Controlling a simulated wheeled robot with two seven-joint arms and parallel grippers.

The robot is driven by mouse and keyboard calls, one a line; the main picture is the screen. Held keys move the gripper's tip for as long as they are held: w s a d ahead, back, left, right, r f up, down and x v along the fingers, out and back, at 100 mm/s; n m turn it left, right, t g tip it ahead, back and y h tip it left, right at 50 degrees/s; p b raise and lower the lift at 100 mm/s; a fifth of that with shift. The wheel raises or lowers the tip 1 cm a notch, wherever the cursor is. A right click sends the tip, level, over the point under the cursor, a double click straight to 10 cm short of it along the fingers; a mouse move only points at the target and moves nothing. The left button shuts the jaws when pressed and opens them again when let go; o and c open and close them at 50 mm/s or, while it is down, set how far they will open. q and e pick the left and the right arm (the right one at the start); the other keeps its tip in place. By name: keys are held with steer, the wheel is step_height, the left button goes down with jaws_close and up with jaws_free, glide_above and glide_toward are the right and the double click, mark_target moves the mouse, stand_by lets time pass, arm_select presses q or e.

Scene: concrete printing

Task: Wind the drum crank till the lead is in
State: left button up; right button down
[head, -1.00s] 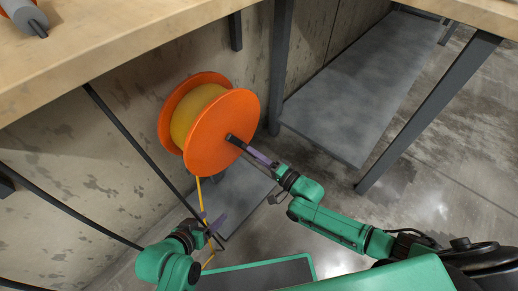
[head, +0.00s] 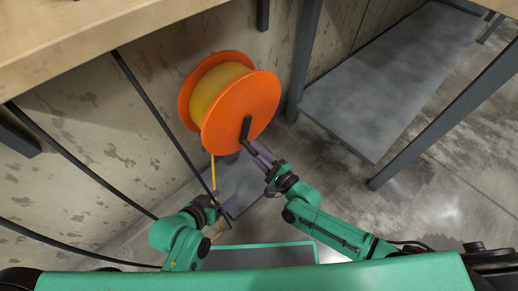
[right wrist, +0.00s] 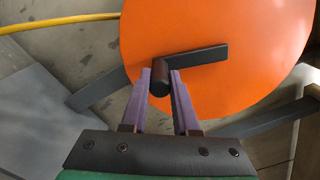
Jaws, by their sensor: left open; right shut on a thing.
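An orange drum (head: 240,112) wound with yellow lead (head: 207,92) stands below the bench. A length of lead (head: 213,172) runs down from it past my left gripper. The dark crank (head: 247,127) is on the drum's near face, its arm pointing down in the head view. My right gripper (head: 257,152) is shut on the crank's handle; in the right wrist view its purple fingers (right wrist: 162,88) lie on either side of the round dark handle (right wrist: 160,72). My left gripper (head: 219,207) is open, low beside the lead. I cannot tell whether the lead lies between its fingers.
A wooden bench top (head: 120,25) overhangs at the upper left. Thin dark bars (head: 160,120) slant down beside the drum. A grey shelf (head: 390,85) and dark bench legs (head: 450,120) stand at the right. Bare floor (head: 430,205) lies at the lower right.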

arm_select(q)
steer(key=shift+w+r, duration=0.1)
arm_select(e)
steer(key=shift+s+a+m, duration=0.15)
steer(key=shift+s+m, duration=0.05)
steer(key=shift+m, duration=0.1)
steer(key=c, duration=0.7)
jaws_free()
arm_select(q)
steer(key=a+g, duration=0.1)
steer(key=s+a+r+g+y+p, duration=0.1)
steer(key=a, duration=0.1)
steer(key=a+r+y+p, duration=0.1)
steer(key=a, duration=0.1)
steer(key=shift+s+r+g, duration=0.2)
steer(key=shift+s+g, duration=0.15)
steer(key=shift+g, duration=0.05)
steer(key=shift+d, duration=0.1)
steer(key=shift+c, duration=1)
arm_select(e)
steer(key=shift+v, duration=7.25)
